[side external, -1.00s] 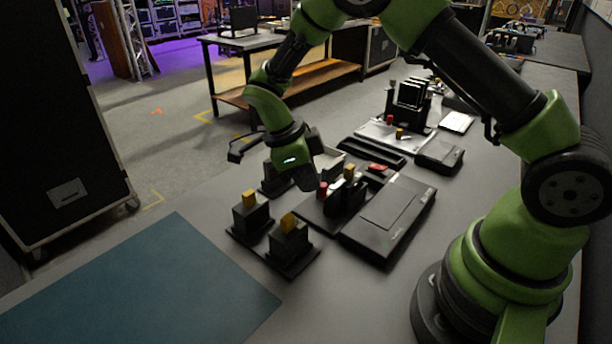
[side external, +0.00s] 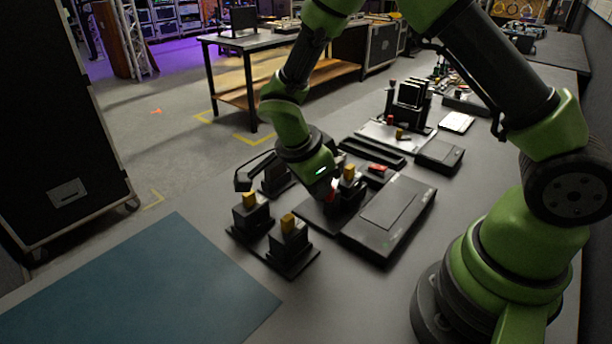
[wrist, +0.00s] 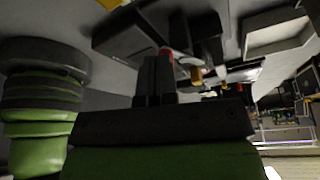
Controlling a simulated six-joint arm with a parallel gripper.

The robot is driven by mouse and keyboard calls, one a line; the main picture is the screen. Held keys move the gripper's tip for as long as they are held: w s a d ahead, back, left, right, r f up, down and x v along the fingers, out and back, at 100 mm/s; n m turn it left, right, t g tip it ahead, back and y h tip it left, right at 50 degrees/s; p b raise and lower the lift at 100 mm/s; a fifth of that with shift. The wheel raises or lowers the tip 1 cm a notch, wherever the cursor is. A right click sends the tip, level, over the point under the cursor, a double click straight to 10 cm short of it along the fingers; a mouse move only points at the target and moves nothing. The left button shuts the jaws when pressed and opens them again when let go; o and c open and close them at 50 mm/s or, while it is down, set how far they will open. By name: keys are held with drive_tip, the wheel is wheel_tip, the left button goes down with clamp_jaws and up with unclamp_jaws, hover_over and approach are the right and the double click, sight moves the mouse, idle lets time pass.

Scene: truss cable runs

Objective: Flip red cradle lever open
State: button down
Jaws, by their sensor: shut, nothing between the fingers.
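A red part (side external: 333,184), which I take to be the cradle lever, shows at the black cradle (side external: 347,194) on a dark base plate. It is mostly hidden behind my gripper in the side view, so its angle cannot be told. In the wrist view the red part (wrist: 167,53) is right at the fingertips, just beside them; I cannot tell if they touch. My gripper (wrist: 156,62) is shut and empty, its two fingers together. In the side view my gripper (side external: 328,196) points down at the cradle's left side. A yellow block (side external: 349,172) stands on the cradle's right.
Two black posts with yellow tops (side external: 288,222) stand on a plate at front left. A flat black case (side external: 390,219) lies right of the cradle. A red item (side external: 378,168) lies behind it. A blue-green mat (side external: 140,285) covers the clear front left.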

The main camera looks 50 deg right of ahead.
drive_tip(key=s+n, duration=0.1)
drive_tip(key=s+d+n+t, duration=0.1)
drive_tip(key=n, duration=0.1)
drive_tip(key=s+n+t, duration=0.1)
drive_tip(key=n, duration=0.1)
drive_tip(key=shift+s+d, duration=0.15)
drive_tip(key=shift+d, duration=0.2)
